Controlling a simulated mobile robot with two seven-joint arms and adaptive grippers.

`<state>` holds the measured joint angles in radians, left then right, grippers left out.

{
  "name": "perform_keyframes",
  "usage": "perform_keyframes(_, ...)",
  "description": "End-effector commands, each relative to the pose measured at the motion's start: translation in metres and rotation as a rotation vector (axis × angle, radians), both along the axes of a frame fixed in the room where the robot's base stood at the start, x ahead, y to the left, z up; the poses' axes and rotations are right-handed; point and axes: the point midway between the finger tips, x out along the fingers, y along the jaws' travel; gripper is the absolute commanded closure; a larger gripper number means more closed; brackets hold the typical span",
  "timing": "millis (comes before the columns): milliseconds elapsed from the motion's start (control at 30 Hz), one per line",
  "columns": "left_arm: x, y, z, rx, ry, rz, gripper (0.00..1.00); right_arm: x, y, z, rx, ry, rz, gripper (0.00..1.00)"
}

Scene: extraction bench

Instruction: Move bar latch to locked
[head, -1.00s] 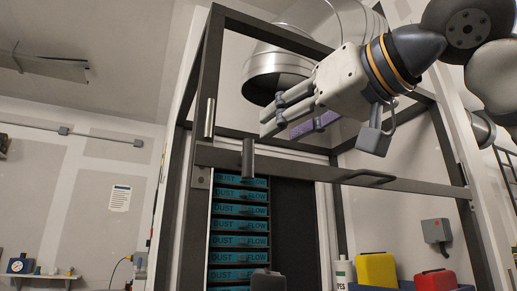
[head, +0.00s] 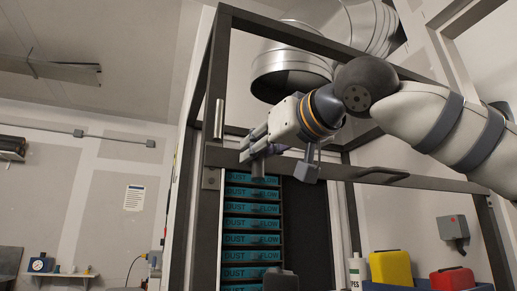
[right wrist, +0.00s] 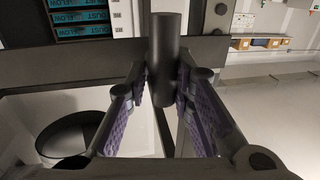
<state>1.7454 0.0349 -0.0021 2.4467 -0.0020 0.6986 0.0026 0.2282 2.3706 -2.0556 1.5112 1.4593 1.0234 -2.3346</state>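The bar latch has a dark horizontal bar (head: 335,171) across the front of a dark metal frame. A dark cylindrical knob stands out from it; its lower end shows in the head view (head: 257,168), and it is large in the right wrist view (right wrist: 165,60). My right gripper (head: 252,152) is at this knob, hiding its upper part in the head view. In the right wrist view my right gripper (right wrist: 164,88) has its purple-padded fingers apart, one on each side of the knob; firm contact does not show. My left gripper is in neither view.
A looped dark handle (head: 382,175) sits farther right on the bar. A light vertical grip (head: 219,118) is on the left post. Teal "DUST FLOW" panels (head: 250,224) are behind the frame. A metal duct (head: 290,75) is above. Yellow (head: 391,268) and red (head: 452,279) containers are lower right.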

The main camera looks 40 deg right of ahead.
Motion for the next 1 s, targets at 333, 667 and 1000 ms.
perform_keyframes(333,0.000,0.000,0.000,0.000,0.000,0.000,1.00,0.000,0.004,0.000,0.016,-0.006,0.009,1.00)
perform_keyframes(667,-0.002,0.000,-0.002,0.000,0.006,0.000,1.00,0.000,0.003,-0.002,0.196,-0.047,0.012,1.00)
perform_keyframes(1000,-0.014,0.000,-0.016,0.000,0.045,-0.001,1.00,0.001,0.001,-0.004,0.506,-0.122,0.012,1.00)
